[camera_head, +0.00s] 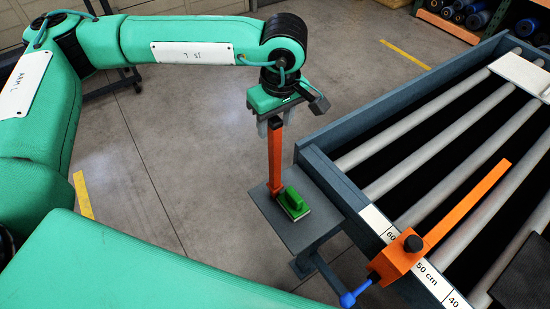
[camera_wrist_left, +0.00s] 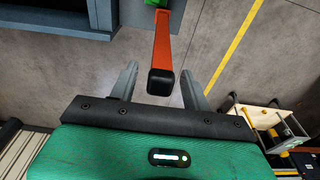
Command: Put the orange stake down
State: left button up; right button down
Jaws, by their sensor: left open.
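The orange stake (camera_head: 275,160) stands upright on a small grey shelf (camera_head: 263,208) at the left side of the roller bed. In the left wrist view the stake (camera_wrist_left: 161,45) shows from above, with its black end (camera_wrist_left: 160,82) between the fingers. My left gripper (camera_head: 275,127) is open over the stake's upper end. In the left wrist view my left gripper (camera_wrist_left: 158,82) has a finger on each side of the stake, with gaps on both sides. My right gripper is not in view.
Open floor (camera_head: 160,140) lies left.

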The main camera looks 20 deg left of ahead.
pick_arm(q)
jog(key=shift+w+a+f+p, duration=0.15)
jog(key=shift+f+p, duration=0.35)
jog(key=shift+f, duration=0.85)
jog(key=shift+r, duration=0.1)
grip_shut()
